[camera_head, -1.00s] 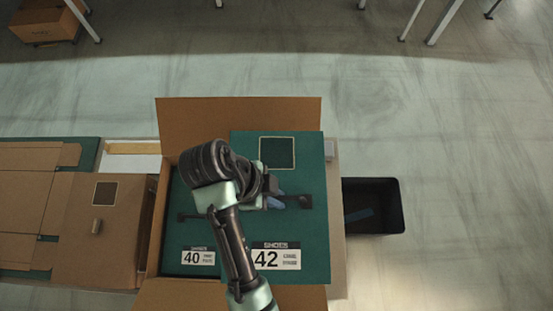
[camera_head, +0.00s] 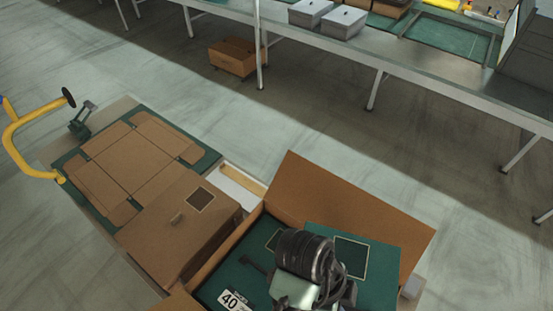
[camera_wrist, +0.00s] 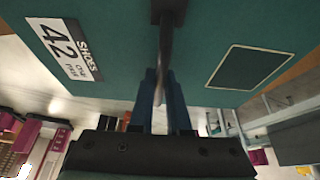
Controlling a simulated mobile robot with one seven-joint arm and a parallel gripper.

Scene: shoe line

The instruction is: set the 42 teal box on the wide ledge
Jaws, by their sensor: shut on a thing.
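The 42 teal box (camera_head: 372,262) is in the lower right of the head view, partly hidden by my arm. Its lid (camera_wrist: 110,92) fills the top of the wrist view, with the white 42 label (camera_wrist: 62,48) at left and a dark framed square at right. My gripper (camera_wrist: 163,88) is shut on the dark strap-like handle of this box. In the head view the box overlaps the right part of the open carton (camera_head: 330,192); its height over the carton is hard to judge. I cannot tell which surface is the wide ledge.
A teal box labelled 40 (camera_head: 232,300) lies in the carton. A closed brown box (camera_head: 180,232) and a flattened carton (camera_head: 130,160) lie to its left. A long grey bench (camera_head: 400,60) with two grey boxes (camera_head: 325,18) stands across clear floor. A yellow handle (camera_head: 25,140) is at far left.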

